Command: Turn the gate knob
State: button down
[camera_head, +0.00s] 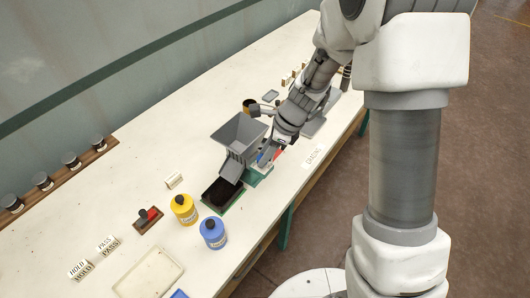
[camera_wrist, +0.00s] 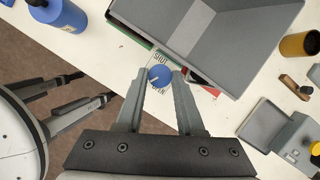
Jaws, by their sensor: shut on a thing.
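The gate knob (camera_wrist: 160,75) is a round blue knob with a white pointer line, at the top middle of the wrist view. Lettering shows on the plate around it, with SHUT and OPEN partly readable. My gripper (camera_wrist: 159,80) is shut on the knob, one finger on each side. In the head view my gripper (camera_head: 268,152) is at the front right side of the grey sorter hopper (camera_head: 236,132). The hopper's open top also fills the upper right of the wrist view (camera_wrist: 225,35). The knob is mostly hidden by my fingers in the head view.
A dark-filled tray (camera_head: 222,193) lies below the sorter chute (camera_head: 231,169). A yellow bottle (camera_head: 184,210) and a blue bottle (camera_head: 213,234) stand beside it. The table's front edge is close by.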

jog(key=shift+w+n+g+p, duration=0.1)
jog(key=shift+n+g+p, duration=0.5)
jog(key=shift+n, duration=1.3)
jog(key=shift+g, duration=0.3)
jog(key=c, duration=0.5)
grip_release()
jog(key=shift+w, duration=0.1)
jog(key=shift+b, duration=0.3)
